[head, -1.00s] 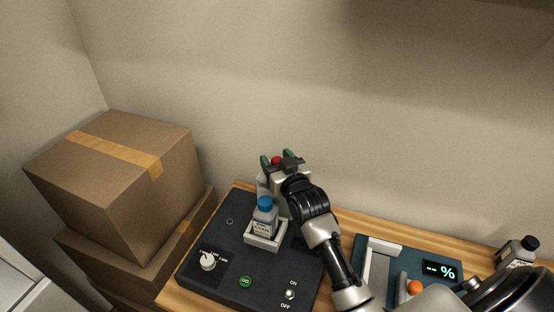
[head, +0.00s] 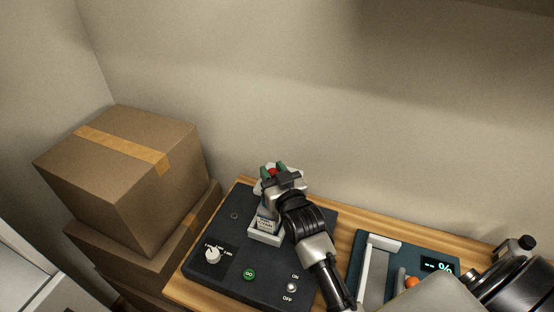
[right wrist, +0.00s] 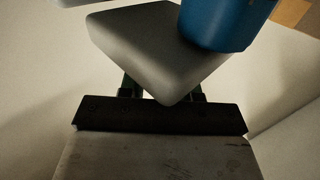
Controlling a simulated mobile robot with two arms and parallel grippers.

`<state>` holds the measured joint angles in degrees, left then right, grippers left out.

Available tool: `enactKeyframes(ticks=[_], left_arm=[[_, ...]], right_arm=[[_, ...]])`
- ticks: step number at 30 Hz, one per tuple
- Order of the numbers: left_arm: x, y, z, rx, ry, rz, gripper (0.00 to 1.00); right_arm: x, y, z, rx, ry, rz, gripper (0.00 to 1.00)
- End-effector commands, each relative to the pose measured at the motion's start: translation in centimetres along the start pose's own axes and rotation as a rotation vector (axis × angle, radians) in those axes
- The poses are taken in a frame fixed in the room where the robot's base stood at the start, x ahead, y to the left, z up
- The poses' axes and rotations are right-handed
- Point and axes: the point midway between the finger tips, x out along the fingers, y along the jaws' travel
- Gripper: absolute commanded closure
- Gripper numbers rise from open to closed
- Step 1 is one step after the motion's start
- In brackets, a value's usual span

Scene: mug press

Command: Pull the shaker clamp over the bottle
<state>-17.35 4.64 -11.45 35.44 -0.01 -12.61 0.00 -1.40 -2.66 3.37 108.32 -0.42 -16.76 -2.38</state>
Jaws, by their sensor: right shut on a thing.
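The shaker is a dark box (head: 225,260) on the wooden table. A bottle (head: 265,223) with a printed label stands in its pale holder (head: 262,239). My right gripper (head: 273,171) is above it, with its green fingertips shut around the clamp's red knob (head: 271,172). In the head view my gripper and the clamp hide the bottle's top. In the right wrist view the pale grey clamp (right wrist: 150,42) lies close against the blue cap (right wrist: 222,22); I cannot tell whether they touch. My left gripper is not in view.
Cardboard boxes (head: 120,185) are stacked at the left. The wall is close behind the table.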

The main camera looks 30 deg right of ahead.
Motion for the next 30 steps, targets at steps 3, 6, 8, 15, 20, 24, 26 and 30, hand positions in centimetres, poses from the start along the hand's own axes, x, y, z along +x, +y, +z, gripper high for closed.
enactKeyframes(ticks=[3, 6, 8, 15, 20, 24, 26, 30], left_arm=[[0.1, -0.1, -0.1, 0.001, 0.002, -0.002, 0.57], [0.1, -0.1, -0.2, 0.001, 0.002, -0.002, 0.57], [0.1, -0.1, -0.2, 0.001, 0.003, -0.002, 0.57], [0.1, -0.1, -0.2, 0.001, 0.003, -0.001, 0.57], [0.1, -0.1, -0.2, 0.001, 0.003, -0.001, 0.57], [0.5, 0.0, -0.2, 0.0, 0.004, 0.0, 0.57], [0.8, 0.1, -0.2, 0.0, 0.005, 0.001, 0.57], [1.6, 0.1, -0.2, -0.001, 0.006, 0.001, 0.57]], right_arm=[[-0.1, -0.4, 0.2, 0.005, -0.002, -0.007, 1.0], [-0.1, -0.4, 0.2, 0.006, -0.003, -0.007, 1.0], [-0.1, -0.4, 0.3, 0.006, -0.003, -0.007, 0.62], [0.0, -0.3, 0.2, 0.005, -0.001, -0.006, 0.44], [-0.1, -0.3, 0.2, 0.004, -0.001, -0.005, 0.44], [-1.3, -0.3, 0.4, 0.004, -0.001, -0.005, 0.44], [-2.3, -0.3, 0.4, 0.004, -0.002, -0.006, 0.44], [-5.2, -0.3, 0.5, 0.004, -0.003, -0.006, 0.44]])
